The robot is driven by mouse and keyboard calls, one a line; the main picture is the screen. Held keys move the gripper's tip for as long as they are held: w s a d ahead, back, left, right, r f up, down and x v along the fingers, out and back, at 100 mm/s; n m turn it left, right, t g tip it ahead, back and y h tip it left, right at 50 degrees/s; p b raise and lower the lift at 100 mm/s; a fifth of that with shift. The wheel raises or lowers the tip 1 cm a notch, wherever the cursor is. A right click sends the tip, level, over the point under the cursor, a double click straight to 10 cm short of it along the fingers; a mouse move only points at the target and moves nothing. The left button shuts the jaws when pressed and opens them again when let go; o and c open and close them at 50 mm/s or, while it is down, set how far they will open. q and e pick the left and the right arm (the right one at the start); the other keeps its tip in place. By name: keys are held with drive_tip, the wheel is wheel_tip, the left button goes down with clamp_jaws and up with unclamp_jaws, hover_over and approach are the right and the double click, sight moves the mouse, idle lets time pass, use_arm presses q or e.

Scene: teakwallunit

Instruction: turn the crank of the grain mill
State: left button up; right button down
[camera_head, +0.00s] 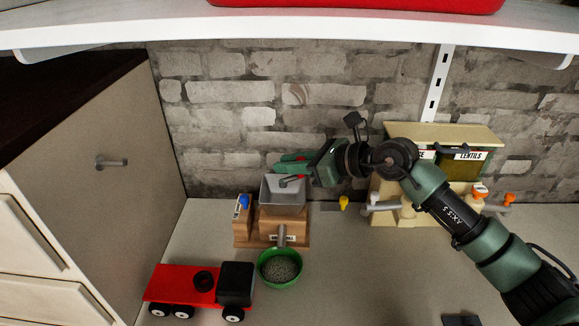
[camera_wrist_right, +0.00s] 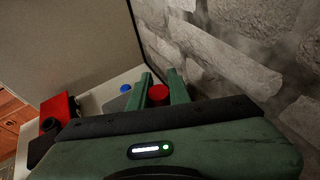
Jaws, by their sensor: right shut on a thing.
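The grain mill (camera_head: 295,232) stands on the counter against the brick wall, with a wooden body and a grey hopper (camera_head: 284,195) on top. A grey crank arm (camera_head: 291,182) shows over the hopper. My right gripper (camera_head: 288,166) reaches in from the right above the hopper. In the right wrist view its two green fingers stand on either side of the red crank knob (camera_wrist_right: 158,93), and they are shut on it. A green bowl (camera_head: 279,268) with grey grainy contents sits under the mill's spout. My left gripper is not in view.
A red toy truck (camera_head: 185,285) with a black cab stands front left of the mill. A dispenser labelled lentils (camera_head: 440,133) stands to the right, behind my right arm. A white shelf (camera_head: 300,28) hangs above. A cabinet side (camera_head: 120,150) closes off the left.

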drive_tip(key=c, duration=1.3)
unclamp_jaws()
drive_tip(key=shift+s+d+r+b, duration=0.1)
drive_tip(key=shift+s+d+b, duration=0.15)
drive_tip(key=shift+d, duration=0.25)
drive_tip(key=b+v, duration=0.2)
drive_tip(key=v, duration=0.4)
drive_tip(key=shift+d+r, duration=0.25)
drive_tip(key=shift+s, duration=0.1)
